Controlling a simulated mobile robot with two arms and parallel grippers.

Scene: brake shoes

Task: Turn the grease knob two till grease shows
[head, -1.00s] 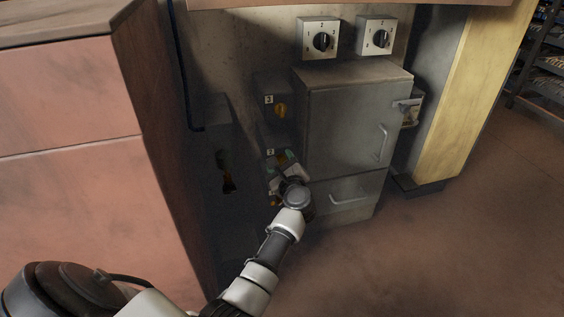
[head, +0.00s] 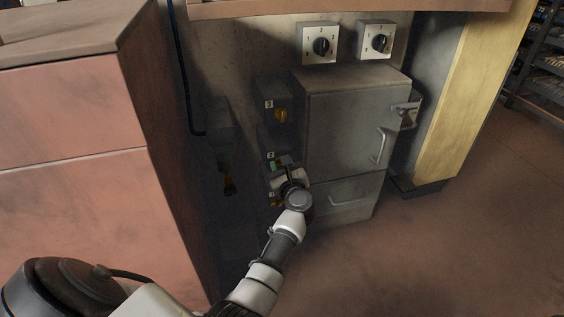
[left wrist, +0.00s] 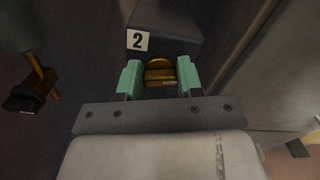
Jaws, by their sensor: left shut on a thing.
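Grease knob two (left wrist: 160,73) is a brass-coloured knob beside a white "2" label (left wrist: 138,41) in the left wrist view. My left gripper (left wrist: 160,78) has its green fingers on either side of this knob and is shut on it. In the head view my left gripper (head: 281,166) is at the dark box left of the grey cabinet and hides the knob. A brass and dark fitting (head: 229,185), perhaps a grease outlet, stands to the left; it also shows in the left wrist view (left wrist: 38,88). I cannot make out any grease. My right gripper is not in view.
Another yellow knob (head: 281,115) with a "3" label sits above. The grey cabinet (head: 345,130) with handles stands close on the right. Two dial switches (head: 321,45) are above it. A reddish cabinet (head: 70,180) stands left. The floor at right is clear.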

